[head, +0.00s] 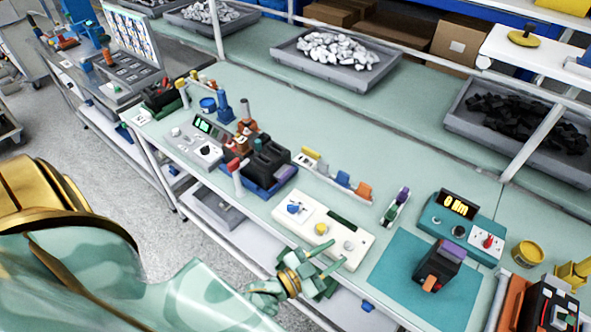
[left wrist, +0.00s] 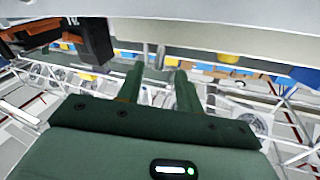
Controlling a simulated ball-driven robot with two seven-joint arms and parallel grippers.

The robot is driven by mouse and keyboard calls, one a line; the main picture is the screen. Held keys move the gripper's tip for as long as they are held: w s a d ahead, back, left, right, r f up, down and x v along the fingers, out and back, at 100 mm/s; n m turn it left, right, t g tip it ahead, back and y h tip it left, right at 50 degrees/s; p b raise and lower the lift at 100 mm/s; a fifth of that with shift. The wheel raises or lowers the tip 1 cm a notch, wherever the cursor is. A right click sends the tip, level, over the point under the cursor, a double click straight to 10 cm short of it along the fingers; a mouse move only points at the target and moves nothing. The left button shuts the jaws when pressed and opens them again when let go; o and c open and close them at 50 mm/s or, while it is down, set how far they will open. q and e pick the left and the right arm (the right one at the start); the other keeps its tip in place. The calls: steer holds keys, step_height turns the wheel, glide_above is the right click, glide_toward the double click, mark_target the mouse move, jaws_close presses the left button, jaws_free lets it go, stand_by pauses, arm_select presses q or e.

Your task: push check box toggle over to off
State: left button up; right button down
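A long white box (head: 330,246) lies near the front edge of the bench, with a blue toggle (head: 294,208), a yellow button (head: 320,229), a pale knob (head: 349,245) and a dark display strip. I take it to be the check box; the toggle's exact setting is too small to tell. My left gripper (head: 326,258) is at the bench's front edge, just in front of this box, with its green fingers apart and empty. Its two fingers also show in the left wrist view (left wrist: 158,85) with a gap between them. My right gripper is not in view.
A teal meter (head: 440,221) reading "0 Nm" and a dark breaker-like block (head: 438,262) on a teal mat (head: 397,276) stand to the right. A blue tray (head: 265,187) with black blocks stands left. Bench behind the white box holds small coloured parts.

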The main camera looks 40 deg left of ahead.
arm_select(q)
steer(key=v, duration=1.1)
steer(key=shift+s+a, duration=0.1)
